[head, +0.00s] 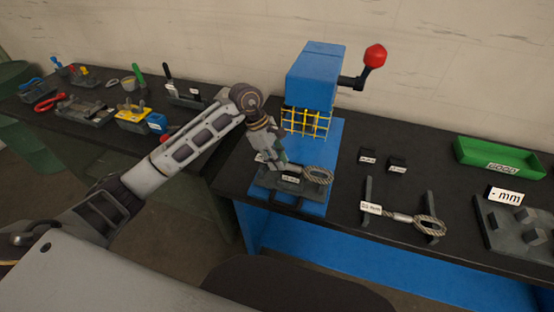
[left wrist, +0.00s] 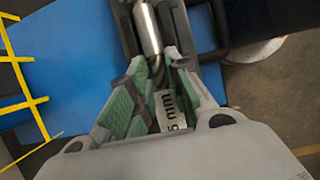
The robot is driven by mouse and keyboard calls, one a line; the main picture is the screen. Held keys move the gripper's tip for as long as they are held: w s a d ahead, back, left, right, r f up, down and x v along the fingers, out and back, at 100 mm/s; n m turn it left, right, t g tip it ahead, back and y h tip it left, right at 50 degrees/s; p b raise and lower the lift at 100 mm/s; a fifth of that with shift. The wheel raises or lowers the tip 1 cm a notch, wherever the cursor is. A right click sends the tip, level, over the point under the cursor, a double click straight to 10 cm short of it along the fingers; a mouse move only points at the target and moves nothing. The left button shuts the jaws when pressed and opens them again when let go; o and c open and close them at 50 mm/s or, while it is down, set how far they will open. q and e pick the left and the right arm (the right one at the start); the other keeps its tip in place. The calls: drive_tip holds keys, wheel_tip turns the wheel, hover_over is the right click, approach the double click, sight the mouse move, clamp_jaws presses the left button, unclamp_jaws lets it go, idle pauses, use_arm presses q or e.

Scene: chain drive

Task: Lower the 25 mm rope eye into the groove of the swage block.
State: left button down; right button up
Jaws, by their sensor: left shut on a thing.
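The rope eye's grey loop (head: 319,174) sticks out to the right over the dark swage block (head: 287,183), in front of the blue press. In the left wrist view, its silver ferrule (left wrist: 150,28) lies along the dark walls of the block (left wrist: 178,28). A white tag (left wrist: 171,110) reading "5 mm", its start hidden, shows between the fingers. My left gripper (head: 272,162) points down over the block's left part and is shut on the rope eye; it also shows in the left wrist view (left wrist: 155,68). I cannot tell if the ferrule rests in the groove or is just above it.
The blue press (head: 315,75) with a yellow guard (head: 305,122) and red-knobbed lever stands behind. Another rope eye (head: 420,220) lies on a rack to the right. Two small dark blocks (head: 397,165), a green tray (head: 495,160) and a grey plate (head: 500,240) are farther right.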

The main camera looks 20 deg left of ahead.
use_arm(q)
drive_tip(key=c, duration=1.3)
unclamp_jaws()
drive_tip(key=shift+o, duration=0.2)
drive_tip(key=shift+r, duration=0.1)
drive_tip(key=v, duration=1.1)
drive_tip(key=shift+a+r, duration=0.15)
drive_tip(key=shift+r, duration=0.25)
